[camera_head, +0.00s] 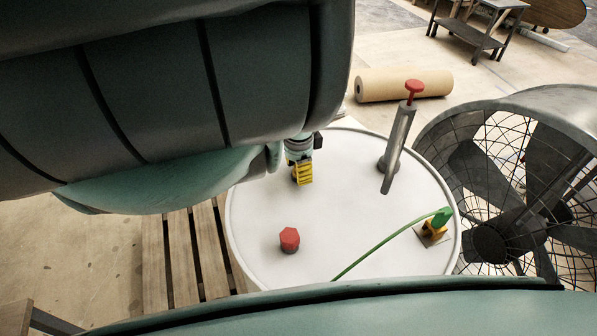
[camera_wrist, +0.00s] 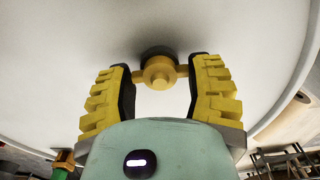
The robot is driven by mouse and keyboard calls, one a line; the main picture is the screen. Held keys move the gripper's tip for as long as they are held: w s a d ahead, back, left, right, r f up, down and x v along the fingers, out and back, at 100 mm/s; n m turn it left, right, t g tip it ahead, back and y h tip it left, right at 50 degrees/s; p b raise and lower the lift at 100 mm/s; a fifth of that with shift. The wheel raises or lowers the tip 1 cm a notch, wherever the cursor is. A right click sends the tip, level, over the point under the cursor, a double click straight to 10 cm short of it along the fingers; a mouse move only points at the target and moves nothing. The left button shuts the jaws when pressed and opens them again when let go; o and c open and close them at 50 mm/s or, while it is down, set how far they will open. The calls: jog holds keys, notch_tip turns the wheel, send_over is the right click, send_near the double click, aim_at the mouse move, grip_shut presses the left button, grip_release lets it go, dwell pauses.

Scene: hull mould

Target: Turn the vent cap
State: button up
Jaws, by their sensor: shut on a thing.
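A yellow cap (camera_wrist: 159,72) with a round hub and two short side wings shows in the wrist view, on a dark round base on the white surface. I take it as the vent cap. My gripper (camera_wrist: 160,84) has one ridged yellow finger on each side of it, and the dark inner pads meet the wing ends. In the head view my gripper (camera_head: 303,174) reaches down to the upper middle of the white round top (camera_head: 345,225). There the cap is mostly hidden by the fingers, and its turn angle cannot be told.
On the top stand a red hexagonal knob (camera_head: 289,239), a grey cylinder with a red handle (camera_head: 397,145), and a green plug (camera_head: 441,217) with a cable on a yellow fitting. A large caged fan (camera_head: 490,190) is at right. A brown roll (camera_head: 404,84) lies behind.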

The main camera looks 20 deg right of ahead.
jog(key=shift+m, duration=0.3)
jog(key=o, duration=1.3)
jog(key=shift+c, duration=0.2)
jog(key=shift+w+d+r, duration=0.1)
jog(key=shift+r, duration=0.45)
notch_tip(320, 180, up, 11)
jog(key=shift+f, duration=0.1)
